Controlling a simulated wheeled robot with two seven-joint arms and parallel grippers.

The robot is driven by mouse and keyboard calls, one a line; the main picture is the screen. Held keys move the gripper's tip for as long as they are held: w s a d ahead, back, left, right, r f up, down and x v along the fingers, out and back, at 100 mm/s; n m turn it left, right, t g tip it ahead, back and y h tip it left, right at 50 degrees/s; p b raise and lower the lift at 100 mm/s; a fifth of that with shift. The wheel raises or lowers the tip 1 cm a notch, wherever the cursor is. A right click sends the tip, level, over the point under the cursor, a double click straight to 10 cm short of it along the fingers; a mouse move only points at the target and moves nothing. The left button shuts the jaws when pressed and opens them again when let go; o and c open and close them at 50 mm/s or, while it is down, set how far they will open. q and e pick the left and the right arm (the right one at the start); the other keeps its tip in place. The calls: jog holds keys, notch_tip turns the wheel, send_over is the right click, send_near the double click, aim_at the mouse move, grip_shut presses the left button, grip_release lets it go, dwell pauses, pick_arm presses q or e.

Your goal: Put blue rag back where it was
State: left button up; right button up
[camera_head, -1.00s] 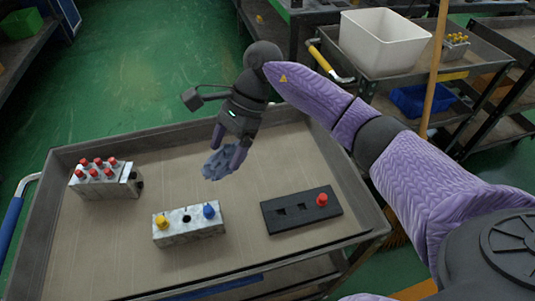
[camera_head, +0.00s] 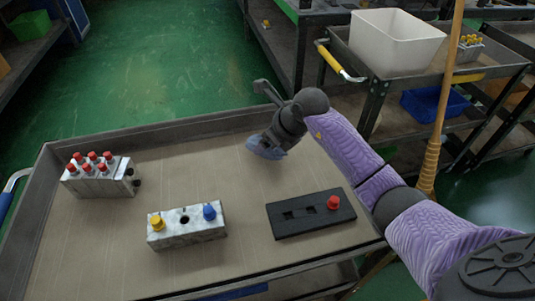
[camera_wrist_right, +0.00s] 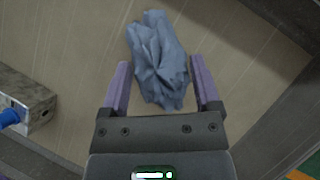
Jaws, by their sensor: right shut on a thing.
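The blue rag (camera_head: 266,148) is a crumpled grey-blue cloth. In the head view it is at the far right part of the cart tray (camera_head: 105,240), just under my right gripper (camera_head: 273,143). In the right wrist view the rag (camera_wrist_right: 160,62) lies between the two purple fingers of the right gripper (camera_wrist_right: 158,85), which is shut on it. Whether the rag touches the tray surface is hard to tell. My left gripper is not in view.
A marble block (camera_head: 186,226) with yellow and blue knobs, a black block (camera_head: 310,214) with a red knob, and a block with several red knobs (camera_head: 100,176) stand on the tray. Bare tray surrounds the rag. A second cart with a white bin (camera_head: 392,42) stands behind.

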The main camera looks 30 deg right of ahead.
aim_at(269, 150)
notch_tip(269, 150, down, 3)
jog(key=shift+f+b, duration=0.2)
jog(key=shift+b, duration=0.3)
jog(key=shift+r, duration=0.2)
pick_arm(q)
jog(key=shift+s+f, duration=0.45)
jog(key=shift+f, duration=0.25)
pick_arm(e)
jog(key=shift+f, duration=0.1)
jog(key=o, duration=0.9)
pick_arm(q)
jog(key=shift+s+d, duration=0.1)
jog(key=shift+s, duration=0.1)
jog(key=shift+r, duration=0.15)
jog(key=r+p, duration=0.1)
jog(key=p, duration=0.1)
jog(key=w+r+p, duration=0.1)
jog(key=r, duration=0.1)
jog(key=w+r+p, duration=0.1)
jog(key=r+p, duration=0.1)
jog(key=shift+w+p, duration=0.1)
jog(key=shift+p, duration=0.25)
pick_arm(e)
jog(key=v, duration=1.2)
